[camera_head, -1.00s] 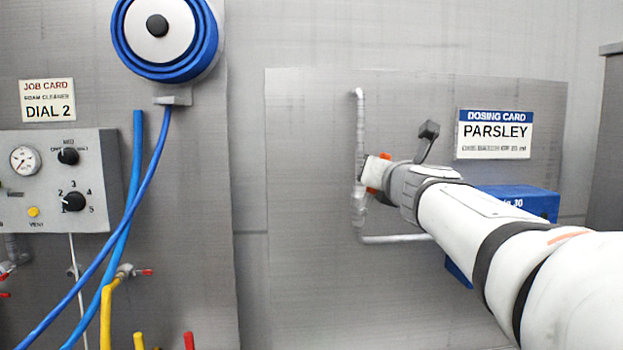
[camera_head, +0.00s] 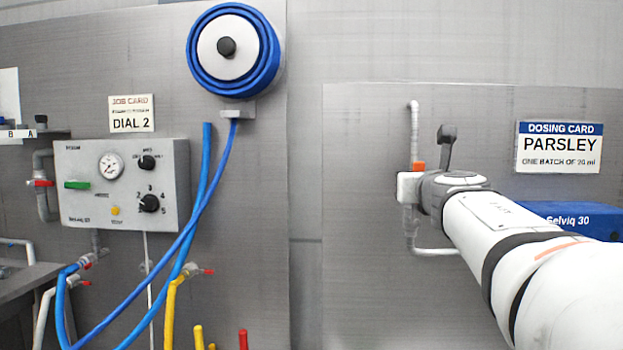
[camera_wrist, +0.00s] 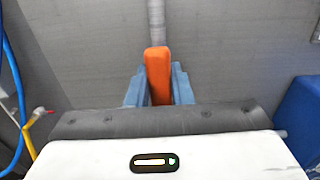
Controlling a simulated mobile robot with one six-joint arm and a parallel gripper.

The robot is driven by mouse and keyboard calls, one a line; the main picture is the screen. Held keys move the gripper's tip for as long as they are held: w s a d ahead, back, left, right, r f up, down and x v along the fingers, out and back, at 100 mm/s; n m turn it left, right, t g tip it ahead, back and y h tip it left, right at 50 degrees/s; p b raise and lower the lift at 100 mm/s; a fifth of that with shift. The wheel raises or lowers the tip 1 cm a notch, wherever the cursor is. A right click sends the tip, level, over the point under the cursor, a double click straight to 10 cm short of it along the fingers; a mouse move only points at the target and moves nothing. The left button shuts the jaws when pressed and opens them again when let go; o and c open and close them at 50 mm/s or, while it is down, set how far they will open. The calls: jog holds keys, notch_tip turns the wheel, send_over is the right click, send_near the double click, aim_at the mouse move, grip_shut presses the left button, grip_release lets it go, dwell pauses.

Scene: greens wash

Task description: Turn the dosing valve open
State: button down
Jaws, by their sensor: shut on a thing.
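The dosing valve's orange handle (camera_wrist: 158,75) stands upright between the two blue fingers of my gripper (camera_wrist: 159,90) in the wrist view. The fingers are shut on it from both sides. In the head view the orange handle (camera_head: 418,166) shows as a small patch at the grey vertical pipe (camera_head: 414,125). My gripper (camera_head: 410,186) is at this pipe, and my arm reaches in from the lower right. The valve body is hidden behind my gripper.
A dosing card (camera_head: 559,147) reading PARSLEY hangs right of the pipe. A blue box (camera_head: 570,218) marked Selviq 30 is partly behind my arm. A foam panel (camera_head: 122,184), a blue hose reel (camera_head: 233,48) and hanging hoses are on the left.

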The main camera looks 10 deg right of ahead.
jog(key=shift+a, duration=0.1)
jog(key=c, duration=1.3)
grip_release()
jog(key=shift+s, duration=0.1)
jog(key=p+v, duration=0.1)
jog(key=v, duration=0.6)
jog(key=shift+s+a+f+p, duration=0.1)
jog(key=shift+s+p, duration=0.2)
